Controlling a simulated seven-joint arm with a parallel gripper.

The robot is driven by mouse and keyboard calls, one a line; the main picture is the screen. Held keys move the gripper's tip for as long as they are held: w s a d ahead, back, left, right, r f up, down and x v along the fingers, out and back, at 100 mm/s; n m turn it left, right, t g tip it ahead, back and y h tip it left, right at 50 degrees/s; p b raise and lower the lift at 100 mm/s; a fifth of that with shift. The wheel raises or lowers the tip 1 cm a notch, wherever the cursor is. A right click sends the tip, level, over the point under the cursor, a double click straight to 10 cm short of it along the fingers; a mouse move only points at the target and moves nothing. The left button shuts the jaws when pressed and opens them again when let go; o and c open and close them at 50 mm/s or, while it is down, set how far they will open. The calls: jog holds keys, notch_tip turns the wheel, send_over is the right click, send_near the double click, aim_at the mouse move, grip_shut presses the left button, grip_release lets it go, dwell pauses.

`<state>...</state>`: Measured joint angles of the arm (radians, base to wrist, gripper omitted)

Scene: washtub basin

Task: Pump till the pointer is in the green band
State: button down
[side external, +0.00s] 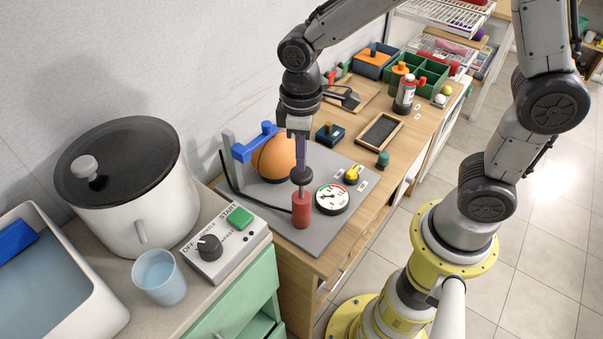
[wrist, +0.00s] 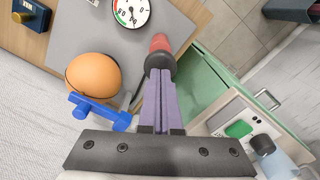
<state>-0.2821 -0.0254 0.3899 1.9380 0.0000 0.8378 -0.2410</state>
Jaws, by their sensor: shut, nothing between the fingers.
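The red pump (side external: 302,211) stands upright on a grey board, with a pale rod and a dark round knob (side external: 301,176) above its body. The round white gauge (side external: 332,199) is just right of the pump; it has a small green section, but its pointer is too small to read surely. The gauge (wrist: 131,10) is cut by the top edge in the wrist view. My gripper (side external: 302,168) is shut and empty, pointing down directly over the knob, touching or nearly so. Its purple fingers (wrist: 160,73) hide much of the knob in the wrist view; the red pump body (wrist: 160,44) shows beyond.
An orange ball (side external: 274,158) and blue clamp (side external: 258,140) stand close left of my gripper. A yellow knob (side external: 351,173) is behind the gauge. A control box (side external: 216,246) and large pot (side external: 122,205) are at left. The board's front right is clear.

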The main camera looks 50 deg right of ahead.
aim_at(301, 178)
jog(key=shift+s+f, duration=0.1)
jog(key=shift+f, duration=2.95)
jog(key=shift+r, duration=0.15)
jog(key=shift+r, duration=3.15)
jog(key=shift+r, duration=0.1)
jog(key=shift+r, duration=1.95)
